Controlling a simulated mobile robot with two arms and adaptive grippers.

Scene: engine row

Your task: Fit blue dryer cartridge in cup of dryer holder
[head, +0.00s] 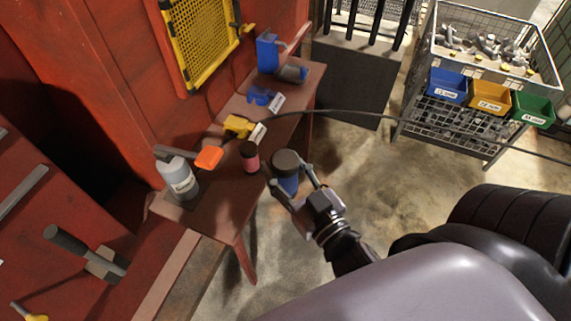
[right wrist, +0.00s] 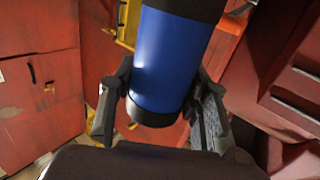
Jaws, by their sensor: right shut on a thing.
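The blue dryer cartridge (right wrist: 170,60) is a blue cylinder with black ends. My right gripper (head: 292,188) is shut on it, with one finger on each side. In the head view the cartridge (head: 288,184) is held with its dark end up, beside the front right edge of the red bench. In the right wrist view its lower black end shows between the fingers, and its top is cut off. I cannot tell for sure which thing is the dryer holder; no empty cup shows clearly. My left gripper is not in view.
The narrow bench (head: 219,207) bears a white bottle (head: 178,180), an orange piece (head: 208,158), a dark red jar (head: 249,157), a yellow part (head: 238,126), blue parts (head: 262,97) and a blue box (head: 267,53). A dark cable crosses behind. A wire cart (head: 480,75) stands at the right.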

